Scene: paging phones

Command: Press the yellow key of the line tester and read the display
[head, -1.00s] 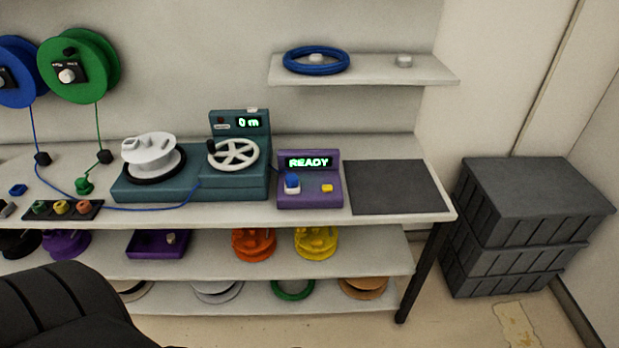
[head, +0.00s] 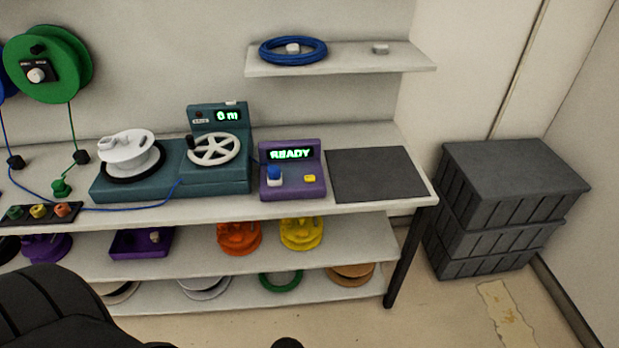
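The line tester is a purple box (head: 292,191) on the bench top in the head view. Its display (head: 290,154) reads READY in green letters. A small yellow key (head: 309,179) sits on its front right. Neither gripper shows in the head view.
A teal winding machine (head: 170,180) with a white crank wheel and reel stands left of the tester. A dark grey mat (head: 377,175) lies right of it. Grey crates (head: 510,205) are stacked on the right. A shelf (head: 340,62) above holds a blue cable coil (head: 293,50).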

